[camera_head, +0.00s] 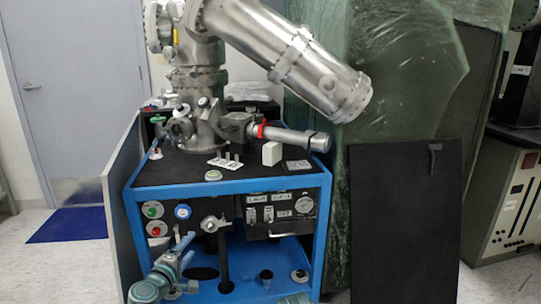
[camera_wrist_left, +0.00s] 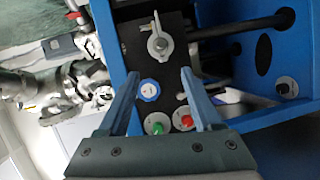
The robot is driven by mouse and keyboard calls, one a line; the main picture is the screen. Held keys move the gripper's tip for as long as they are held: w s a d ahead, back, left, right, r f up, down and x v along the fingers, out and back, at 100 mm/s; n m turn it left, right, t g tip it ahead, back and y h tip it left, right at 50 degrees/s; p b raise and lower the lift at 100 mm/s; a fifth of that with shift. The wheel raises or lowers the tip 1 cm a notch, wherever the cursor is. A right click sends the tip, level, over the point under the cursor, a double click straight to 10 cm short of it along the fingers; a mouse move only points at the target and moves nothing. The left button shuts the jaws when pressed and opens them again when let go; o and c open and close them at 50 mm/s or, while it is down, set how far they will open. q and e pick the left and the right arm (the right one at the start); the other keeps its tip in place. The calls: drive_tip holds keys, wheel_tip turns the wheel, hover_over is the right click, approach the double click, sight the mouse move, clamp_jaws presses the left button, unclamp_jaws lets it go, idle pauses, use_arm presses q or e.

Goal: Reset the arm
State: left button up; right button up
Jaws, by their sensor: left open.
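My left gripper (camera_head: 188,246) is low in the head view, in front of the blue-framed cart's control panel. Its fingers are apart and empty. In the left wrist view the two open fingers (camera_wrist_left: 160,76) point at the black panel (camera_wrist_left: 135,50). A silver valve handle (camera_wrist_left: 158,42) lies beyond the tips. A blue-ringed dial (camera_wrist_left: 149,90), a green button (camera_wrist_left: 157,128) and a red button (camera_wrist_left: 186,122) show between the fingers. I cannot tell whether any finger touches the panel. My right gripper is not in view.
The blue cart (camera_head: 240,190) carries metal vacuum chambers and a long steel cylinder (camera_head: 290,60) overhanging to the right. A white block (camera_head: 272,153) stands on its top. A black board (camera_head: 405,220) stands at the right. Open floor with a blue mat (camera_head: 70,225) lies left.

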use_arm(q)
drive_tip(key=s+d+f+m+g+h, duration=0.1)
drive_tip(key=s+d+f+m+g, duration=0.25)
drive_tip(key=d, duration=0.35)
drive_tip(key=s+d+f+m+g+h+p, duration=0.1)
drive_tip(key=s+d+f+m+g+h, duration=0.15)
drive_tip(key=d+f+m, duration=0.35)
drive_tip(key=s+d+f+m+g, duration=0.2)
drive_tip(key=s+d+m+g, duration=0.15)
drive_tip(key=d, duration=0.45)
drive_tip(key=s+f+m+g+y+p, duration=0.1)
drive_tip(key=s+f+m+g+y, duration=0.2)
drive_tip(key=s, duration=0.3)
drive_tip(key=s+f+m+g+y, duration=0.2)
drive_tip(key=s+m+g+y, duration=0.15)
drive_tip(key=s, duration=0.25)
wheel_tip(320, 180, up, 38)
drive_tip(key=p, duration=3.8)
drive_tip(key=shift+s+a+n+y, duration=0.35)
drive_tip(key=shift+s+a+y, duration=0.05)
drive_tip(key=shift+s+a, duration=0.05)
